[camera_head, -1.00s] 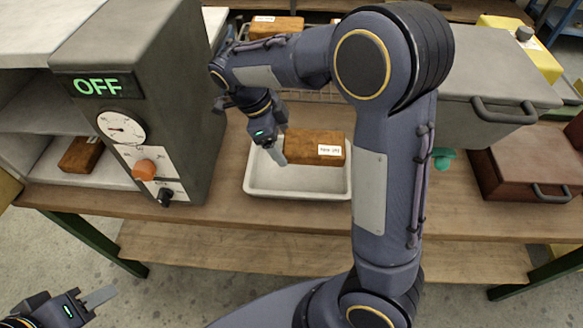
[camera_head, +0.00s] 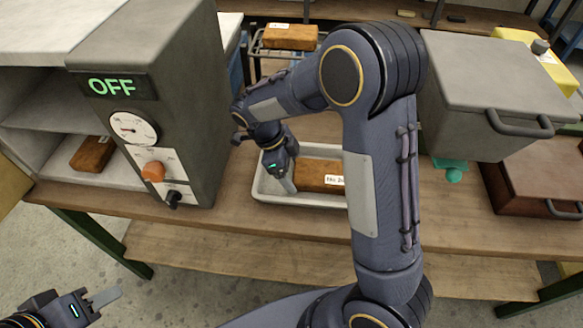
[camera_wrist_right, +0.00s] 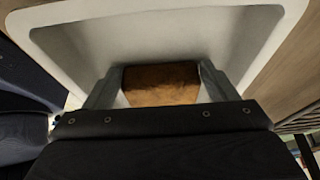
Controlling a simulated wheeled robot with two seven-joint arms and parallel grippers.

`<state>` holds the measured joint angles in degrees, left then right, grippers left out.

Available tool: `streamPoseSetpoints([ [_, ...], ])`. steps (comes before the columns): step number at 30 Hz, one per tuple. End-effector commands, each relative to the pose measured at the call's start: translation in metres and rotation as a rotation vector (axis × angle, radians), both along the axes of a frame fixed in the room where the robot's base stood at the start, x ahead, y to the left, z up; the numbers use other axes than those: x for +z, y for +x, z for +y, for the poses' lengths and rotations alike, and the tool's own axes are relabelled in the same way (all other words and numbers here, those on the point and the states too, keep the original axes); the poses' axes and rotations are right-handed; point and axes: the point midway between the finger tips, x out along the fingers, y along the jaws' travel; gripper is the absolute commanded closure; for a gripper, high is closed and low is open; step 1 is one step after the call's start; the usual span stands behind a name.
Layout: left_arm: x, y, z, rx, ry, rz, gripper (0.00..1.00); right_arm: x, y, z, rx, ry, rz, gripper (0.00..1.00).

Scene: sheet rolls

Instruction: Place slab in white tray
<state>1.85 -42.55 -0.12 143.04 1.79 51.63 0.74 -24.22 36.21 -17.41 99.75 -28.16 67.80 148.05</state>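A brown slab with a white label (camera_head: 318,177) is low inside the white tray (camera_head: 300,200) on the bench, towards its right part. My right gripper (camera_head: 285,182) is at the slab's left end. In the right wrist view the slab (camera_wrist_right: 160,84) sits between the two fingers, which appear to close on its sides, with the pale tray (camera_wrist_right: 75,45) around it. Whether the slab touches the tray floor is hard to tell.
A grey oven (camera_head: 150,90) reading OFF stands left of the tray. Another slab (camera_head: 92,153) lies on the shelf at left, and one (camera_head: 290,37) is on a wire rack behind. A grey lidded box (camera_head: 495,90) and a brown box (camera_head: 535,180) stand right.

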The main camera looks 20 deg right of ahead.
Motion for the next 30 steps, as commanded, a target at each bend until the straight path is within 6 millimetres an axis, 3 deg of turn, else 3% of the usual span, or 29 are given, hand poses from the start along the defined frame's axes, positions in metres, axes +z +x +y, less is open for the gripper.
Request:
streamPoseSetpoints([
  [1,0.0,0.0,0.0,0.0,0.0,0.0,0.64,0.0,0.0,0.0,0.0,0.0,0.0,0.14],
  [4,0.0,0.0,0.0,0.0,0.0,0.0,0.64,0.0,0.0,0.0,0.0,0.0,0.001,0.01],
  [15,0.003,0.0,0.0,0.0,0.0,0.0,0.64,0.007,0.001,0.002,0.001,0.0,-0.002,0.01],
  [24,0.004,0.0,0.0,0.0,0.0,0.0,0.64,0.052,0.011,0.018,0.002,0.002,-0.003,0.01],
  [30,0.004,0.0,0.0,0.0,0.0,0.0,0.64,0.071,0.014,0.023,0.008,0.009,0.001,0.01],
])
